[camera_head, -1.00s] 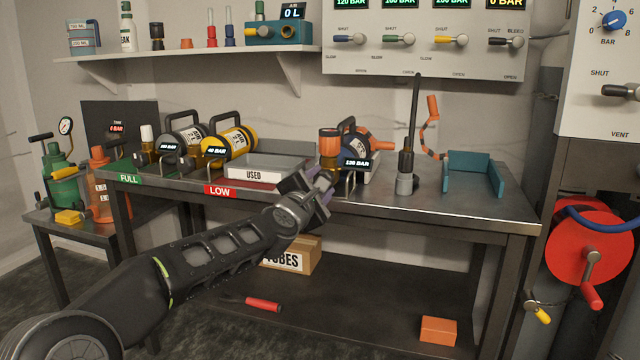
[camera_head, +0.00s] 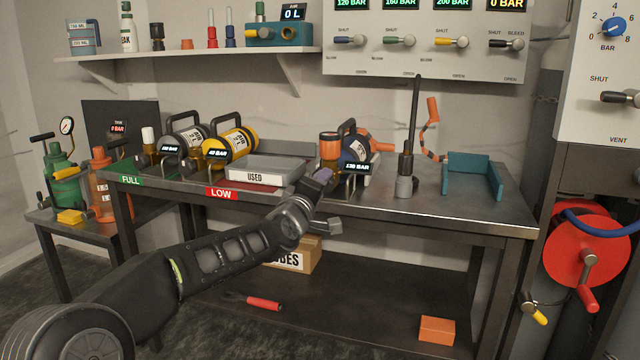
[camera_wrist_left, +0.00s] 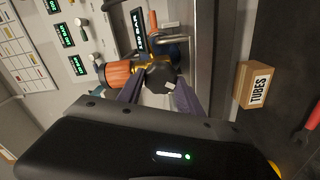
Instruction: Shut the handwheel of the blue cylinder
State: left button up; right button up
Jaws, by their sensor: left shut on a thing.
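The blue cylinder (camera_head: 358,149) lies on the bench with a black carry handle, an orange cap (camera_head: 329,145) and a 130 BAR display (camera_head: 356,167). My left gripper (camera_head: 322,177) is at its valve end, coming from the front. In the left wrist view, the purple-grey fingers (camera_wrist_left: 158,92) are on either side of the black handwheel (camera_wrist_left: 159,76), shut on it. The brass valve body (camera_wrist_left: 146,67) and the orange cap (camera_wrist_left: 118,74) show beside it. In the head view the gripper mostly hides the handwheel. My right gripper is not in view.
The USED tray (camera_head: 262,177) stands just left of the gripper. The yellow cylinder (camera_head: 235,143) and a grey cylinder (camera_head: 187,137) lie further left. A dark upright lever (camera_head: 408,140) and a teal tray (camera_head: 475,178) stand right. A TUBES box (camera_head: 309,256) sits below.

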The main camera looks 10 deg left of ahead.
pick_arm(q)
jog(key=shift+d+f+m+p, duration=0.15)
jog(key=shift+m+p, duration=1.3)
jog(key=shift+m, duration=5.9)
jog(key=shift+d+f+m+p, duration=0.15)
jog(key=shift+m+p, duration=1.25)
jog(key=shift+m, duration=5.95)
jog(key=shift+r, duration=0.1)
jog(key=o, duration=1.4)
jog(key=shift+r, duration=0.15)
